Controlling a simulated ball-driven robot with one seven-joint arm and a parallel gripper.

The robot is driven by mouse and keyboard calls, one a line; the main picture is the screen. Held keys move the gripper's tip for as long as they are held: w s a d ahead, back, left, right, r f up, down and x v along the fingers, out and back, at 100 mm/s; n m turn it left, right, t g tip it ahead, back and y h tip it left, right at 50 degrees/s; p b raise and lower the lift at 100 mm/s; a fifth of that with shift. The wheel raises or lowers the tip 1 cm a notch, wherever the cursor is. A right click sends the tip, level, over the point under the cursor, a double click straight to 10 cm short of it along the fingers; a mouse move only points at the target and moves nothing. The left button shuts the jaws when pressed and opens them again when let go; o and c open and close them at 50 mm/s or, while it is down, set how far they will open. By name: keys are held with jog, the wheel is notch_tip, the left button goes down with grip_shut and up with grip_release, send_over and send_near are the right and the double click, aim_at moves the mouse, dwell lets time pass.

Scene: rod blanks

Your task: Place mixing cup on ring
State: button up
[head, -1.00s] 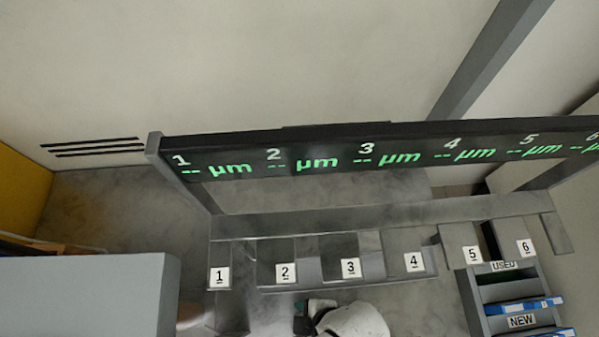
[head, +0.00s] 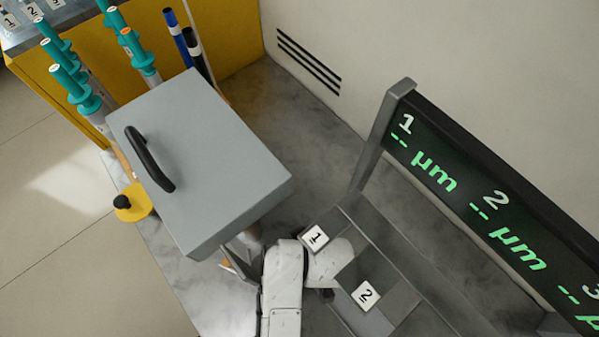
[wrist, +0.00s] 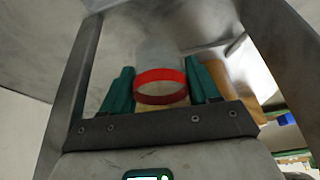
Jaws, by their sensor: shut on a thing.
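In the wrist view, my gripper (wrist: 163,80) has its two teal fingers on either side of a cup-like thing with a red band, which I take to be the mixing cup (wrist: 160,88). The gripper is shut on it. It looks pale below the band; a pale, see-through shape shows above it, and its full outline is unclear. In the head view my gripper and the cup are hidden, with only my white arm showing beside the grey box. I cannot make out the ring in either view.
A grey box with a black handle (head: 212,158) stands beside my arm. Numbered grey blocks (head: 366,296) and a display frame (head: 480,205) stand at right. Behind are teal-capped tubes (head: 70,80) and a blue rod (head: 178,36). A yellow piece with a black knob (head: 133,204) lies at left.

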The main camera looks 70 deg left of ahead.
notch_tip(320, 180, down, 5)
jog(key=shift+r+b, duration=0.2)
jog(key=shift+b, duration=0.8)
jog(key=shift+a+f+b, duration=0.15)
jog(key=shift+f+b, duration=0.15)
jog(key=shift+r, duration=0.1)
jog(key=o, duration=1)
